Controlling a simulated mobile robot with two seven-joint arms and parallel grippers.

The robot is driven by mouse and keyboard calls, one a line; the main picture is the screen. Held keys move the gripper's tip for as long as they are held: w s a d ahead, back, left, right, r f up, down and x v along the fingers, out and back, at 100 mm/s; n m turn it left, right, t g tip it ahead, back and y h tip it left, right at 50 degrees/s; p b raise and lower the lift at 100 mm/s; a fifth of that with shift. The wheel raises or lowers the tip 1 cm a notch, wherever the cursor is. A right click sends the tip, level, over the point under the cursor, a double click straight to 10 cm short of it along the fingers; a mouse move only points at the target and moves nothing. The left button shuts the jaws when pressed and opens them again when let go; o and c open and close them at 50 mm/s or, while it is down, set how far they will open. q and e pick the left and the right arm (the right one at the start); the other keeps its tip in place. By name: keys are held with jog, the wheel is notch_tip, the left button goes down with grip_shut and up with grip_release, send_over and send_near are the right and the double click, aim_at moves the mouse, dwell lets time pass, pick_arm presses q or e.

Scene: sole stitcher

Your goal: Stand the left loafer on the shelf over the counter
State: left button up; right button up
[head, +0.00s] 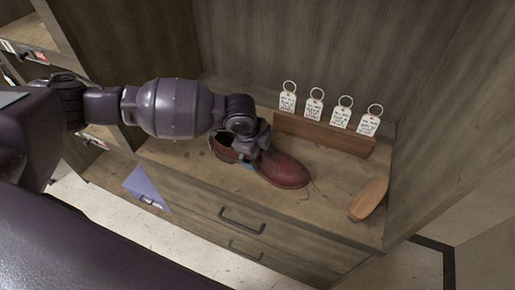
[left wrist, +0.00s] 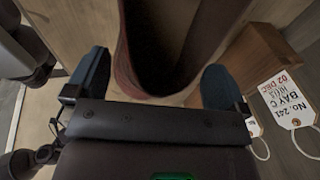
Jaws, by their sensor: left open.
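A red-brown loafer (head: 285,170) lies sole down on the wooden counter (head: 335,190), its toe pointing right. My left gripper (head: 250,158) is at the loafer's heel end and hides part of its opening. In the left wrist view the loafer's dark opening and reddish rim (left wrist: 125,72) lie between two blue fingertips (left wrist: 155,80), one on each side. The fingers are open, with gaps showing beside the shoe. My right gripper is not in view. I cannot make out a shelf directly over the counter.
A wooden block (head: 325,136) with several ringed tags stands behind the loafer. A flat wooden piece (head: 368,199) lies at the counter's front right. Drawers with dark handles (head: 242,221) are below. A blue-violet object (head: 147,188) is at lower left. Side panels enclose the counter.

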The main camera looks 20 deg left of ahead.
pick_arm(q)
jog(key=p+v, duration=0.2)
jog(key=v, duration=0.9)
jog(key=shift+r, duration=0.4)
